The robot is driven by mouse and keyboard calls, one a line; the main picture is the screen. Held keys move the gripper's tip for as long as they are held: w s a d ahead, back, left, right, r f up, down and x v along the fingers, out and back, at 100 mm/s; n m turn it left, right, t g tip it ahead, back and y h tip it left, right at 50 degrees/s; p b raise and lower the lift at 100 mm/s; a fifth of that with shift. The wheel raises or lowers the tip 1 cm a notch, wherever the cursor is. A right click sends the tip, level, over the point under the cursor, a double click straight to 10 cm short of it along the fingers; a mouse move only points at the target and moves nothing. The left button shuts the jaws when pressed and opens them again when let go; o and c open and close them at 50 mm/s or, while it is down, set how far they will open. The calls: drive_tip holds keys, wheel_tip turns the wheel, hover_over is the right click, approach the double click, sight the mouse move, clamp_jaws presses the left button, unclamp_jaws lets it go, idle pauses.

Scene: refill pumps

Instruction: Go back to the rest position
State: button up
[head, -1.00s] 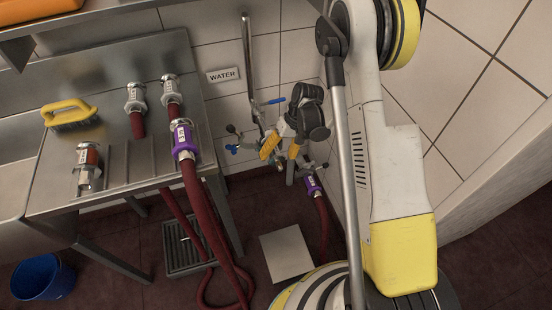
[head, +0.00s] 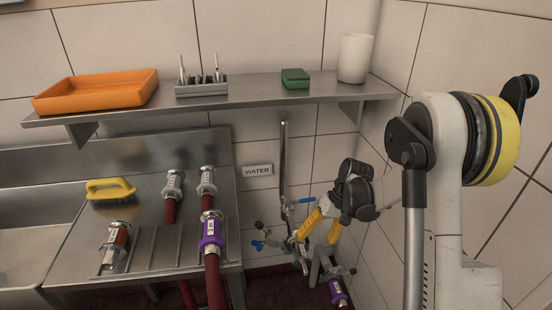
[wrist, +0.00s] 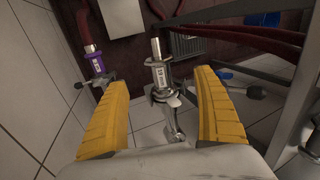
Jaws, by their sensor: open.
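My gripper (head: 317,240) is open beside the lower end of the steel wall pipe (head: 283,160), in the corner right of the WATER sign (head: 257,170). In the wrist view its two yellow fingers (wrist: 162,82) are spread on either side of a metal coupling (wrist: 160,75) with a label. Gaps show between the coupling and both fingers, and nothing is held. My arm comes in from the right of the head view. A purple-collared hose end (head: 338,292) is below the gripper; it also shows at the left of the wrist view (wrist: 97,62).
A steel shelf (head: 240,104) above carries an orange tray (head: 95,92), a grey rack (head: 202,90), a green sponge (head: 295,78) and a white container (head: 355,58). The steel counter (head: 75,245) at left holds a yellow brush (head: 110,190) and several hose couplings. Tiled walls close the corner.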

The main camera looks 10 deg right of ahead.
drive_tip(key=s+a+r+t+h, duration=0.15)
drive_tip(key=s+r, duration=0.25)
drive_tip(key=r, duration=0.4)
drive_tip(key=s+a+r+t+h, duration=0.15)
drive_tip(key=s+r, duration=0.25)
drive_tip(key=r, duration=0.5)
drive_tip(key=s+a+r+t+h, duration=0.1)
drive_tip(key=s+r+t, duration=0.3)
drive_tip(key=s, duration=0.8)
drive_tip(key=shift+r, duration=0.2)
